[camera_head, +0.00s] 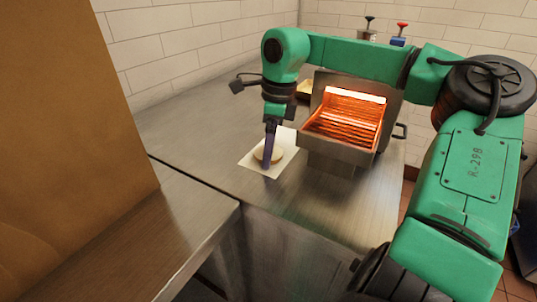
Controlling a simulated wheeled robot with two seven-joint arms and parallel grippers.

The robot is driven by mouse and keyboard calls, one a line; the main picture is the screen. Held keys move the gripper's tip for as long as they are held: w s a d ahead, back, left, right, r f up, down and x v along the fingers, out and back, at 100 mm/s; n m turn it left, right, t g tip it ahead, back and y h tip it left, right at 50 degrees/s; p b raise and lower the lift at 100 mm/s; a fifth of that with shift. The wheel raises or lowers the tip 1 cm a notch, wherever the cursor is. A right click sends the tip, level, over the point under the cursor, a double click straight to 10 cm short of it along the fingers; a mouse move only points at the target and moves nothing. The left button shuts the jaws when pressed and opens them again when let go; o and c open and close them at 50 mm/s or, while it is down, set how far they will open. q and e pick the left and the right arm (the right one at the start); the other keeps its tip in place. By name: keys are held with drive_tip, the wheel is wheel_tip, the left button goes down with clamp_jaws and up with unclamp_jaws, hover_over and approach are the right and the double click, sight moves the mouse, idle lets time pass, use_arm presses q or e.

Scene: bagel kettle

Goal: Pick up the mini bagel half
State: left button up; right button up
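The mini bagel half (275,153) is a small pale round piece. It lies on a white square sheet (284,171) on the steel counter. My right gripper (269,160) points straight down at the left side of the bagel half, its dark fingers overlapping it in the picture. The fingers are seen edge-on, so I cannot tell whether they are open, shut or touching the bagel half. My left gripper is not in view.
A toaster (342,128) with glowing orange bars stands just right of the sheet. Red-topped and black-topped dispensers (400,36) stand at the back. A large brown panel (65,150) blocks the left. The steel counter (205,125) left of the sheet is clear.

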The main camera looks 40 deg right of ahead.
drive_tip(key=c, duration=0.8)
drive_tip(key=shift+r, duration=0.1)
drive_tip(key=shift+c, duration=0.2)
use_arm(q)
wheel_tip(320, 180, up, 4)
drive_tip(key=p, duration=0.4)
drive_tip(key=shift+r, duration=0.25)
use_arm(e)
wheel_tip(320, 180, up, 20)
use_arm(q)
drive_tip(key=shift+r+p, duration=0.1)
drive_tip(key=shift+p, duration=0.2)
